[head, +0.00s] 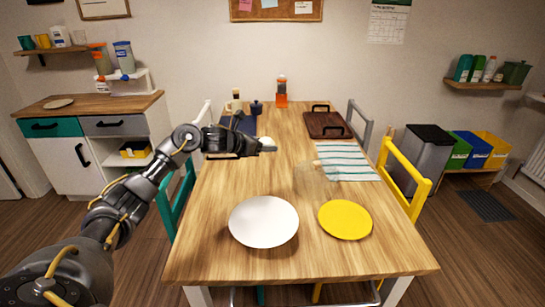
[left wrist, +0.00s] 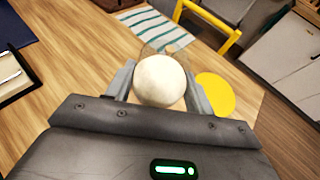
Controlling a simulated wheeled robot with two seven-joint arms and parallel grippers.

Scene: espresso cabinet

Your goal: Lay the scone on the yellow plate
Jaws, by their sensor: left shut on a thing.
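My left gripper (head: 267,147) is in the air over the left-middle of the wooden table and is shut on the scone. The scone (left wrist: 160,80) is pale and round, held between the two fingers in the left wrist view; in the head view only a small pale part of the scone (head: 268,141) shows. The yellow plate (head: 345,219) lies empty at the table's front right, nearer than the gripper. In the left wrist view the yellow plate (left wrist: 216,94) is partly hidden behind the right finger. My right gripper is out of view.
A white plate (head: 263,221) lies left of the yellow one. A clear glass object (head: 312,180) stands in mid-table, beside a striped cloth (head: 343,161). A brown tray (head: 325,125) and an orange-filled container (head: 281,95) are farther back. A yellow chair (head: 407,180) stands at the right edge.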

